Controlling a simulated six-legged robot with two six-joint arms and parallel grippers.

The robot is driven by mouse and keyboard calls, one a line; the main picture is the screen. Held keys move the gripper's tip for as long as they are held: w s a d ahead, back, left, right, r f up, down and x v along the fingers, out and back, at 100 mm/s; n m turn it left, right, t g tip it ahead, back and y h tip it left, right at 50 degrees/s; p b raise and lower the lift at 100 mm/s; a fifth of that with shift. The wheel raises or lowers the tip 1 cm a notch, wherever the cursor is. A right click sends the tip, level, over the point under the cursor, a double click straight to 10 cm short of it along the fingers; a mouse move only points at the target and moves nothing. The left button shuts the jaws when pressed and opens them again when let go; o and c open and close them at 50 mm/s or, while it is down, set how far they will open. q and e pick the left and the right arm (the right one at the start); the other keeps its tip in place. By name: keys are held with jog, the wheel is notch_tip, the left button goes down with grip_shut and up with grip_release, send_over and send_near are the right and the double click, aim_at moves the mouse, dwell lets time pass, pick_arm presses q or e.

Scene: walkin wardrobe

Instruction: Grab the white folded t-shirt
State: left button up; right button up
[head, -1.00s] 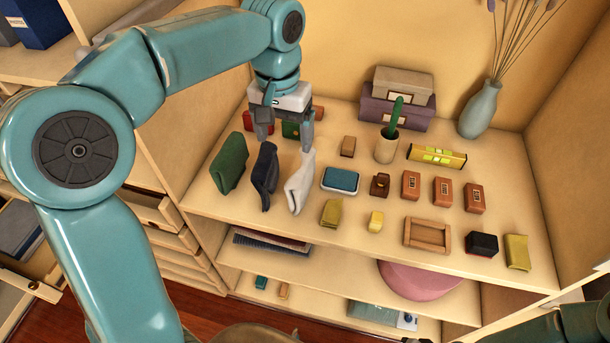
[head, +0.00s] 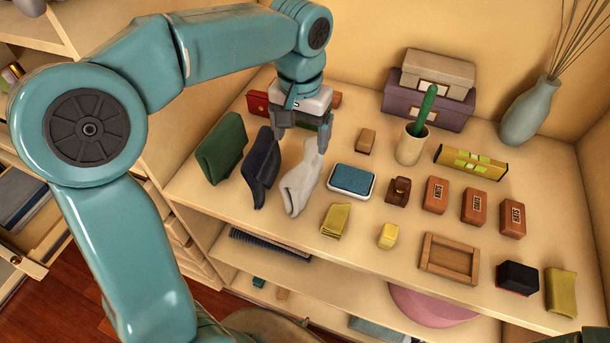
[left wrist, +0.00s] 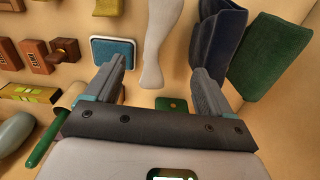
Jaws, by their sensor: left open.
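The white folded t-shirt (head: 300,186) stands upright on the shelf top, to the right of a navy folded garment (head: 260,170) and a green one (head: 221,150). My left gripper (head: 300,142) is open and empty behind the top end of the white shirt. In the left wrist view the shirt (left wrist: 160,38) lies ahead of the open fingers (left wrist: 161,68), in line with the gap between them. The navy garment (left wrist: 217,40) is close to one fingertip. I cannot tell whether they touch.
A blue-topped tray (head: 351,181) sits right of the white shirt, with a yellow folded item (head: 336,220) in front. A red box (head: 258,103) lies behind the garments. Further right are a cup with a cactus (head: 411,145), small brown boxes and a wooden frame (head: 449,258).

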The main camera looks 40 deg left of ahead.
aim_at(301, 157)
pick_arm(q)
notch_tip(301, 157, down, 6)
jog(key=shift+w+r, duration=0.15)
jog(key=shift+r, duration=0.05)
jog(key=shift+f, duration=0.2)
notch_tip(301, 157, down, 5)
jog(key=shift+d+r, duration=0.1)
jog(key=shift+s+d+r, duration=0.1)
jog(key=shift+s+r, duration=0.1)
jog(key=shift+s, duration=0.1)
jog(key=shift+c, duration=0.7)
jog(key=shift+w+f, duration=0.1)
jog(key=shift+w, duration=0.05)
jog(key=c, duration=1)
